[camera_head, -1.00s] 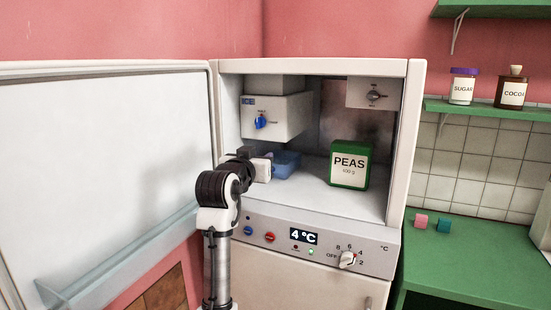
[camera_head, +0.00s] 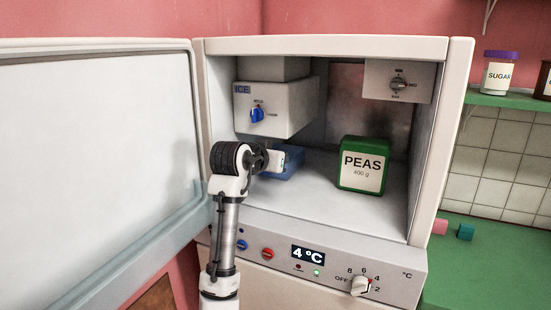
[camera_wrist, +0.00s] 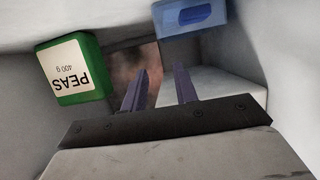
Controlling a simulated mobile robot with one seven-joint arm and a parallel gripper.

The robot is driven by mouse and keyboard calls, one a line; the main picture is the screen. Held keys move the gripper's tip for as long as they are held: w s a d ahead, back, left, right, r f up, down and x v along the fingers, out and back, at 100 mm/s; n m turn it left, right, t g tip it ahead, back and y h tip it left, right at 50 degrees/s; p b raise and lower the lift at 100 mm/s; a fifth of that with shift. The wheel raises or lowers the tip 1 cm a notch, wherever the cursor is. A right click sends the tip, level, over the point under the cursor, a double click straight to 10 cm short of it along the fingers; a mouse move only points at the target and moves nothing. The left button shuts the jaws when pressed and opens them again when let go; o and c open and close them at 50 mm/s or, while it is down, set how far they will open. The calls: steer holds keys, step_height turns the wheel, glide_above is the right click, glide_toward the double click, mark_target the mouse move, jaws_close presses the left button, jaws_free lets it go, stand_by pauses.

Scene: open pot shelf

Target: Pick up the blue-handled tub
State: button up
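The tub (camera_head: 291,166) is a low light-blue box on the floor of the open cabinet, left of the middle and partly hidden behind my gripper. In the wrist view the tub (camera_wrist: 174,24) is at the top edge, cut off by the frame, with a darker blue handle (camera_wrist: 195,14) on its face. My gripper (camera_wrist: 160,86) is open, with nothing between its two fingers. The tub appears beyond the fingertips and apart from them. In the head view my gripper (camera_head: 277,160) is inside the cabinet opening, but its fingers are not clear there.
A green PEAS box (camera_head: 362,166) stands right of the tub, with clear floor between. A white ICE box (camera_head: 282,108) with a blue knob hangs above the tub. A white control box (camera_head: 397,82) hangs at upper right. The cabinet door (camera_head: 95,150) stands open at left.

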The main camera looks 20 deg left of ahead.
mark_target(293, 160)
steer(key=shift+w, duration=0.1)
steer(key=p+x, duration=0.4)
steer(key=x, duration=0.8)
steer(key=shift+w+d, duration=0.1)
steer(key=shift+w+f, duration=0.35)
steer(key=shift+w, duration=0.3)
jaws_close()
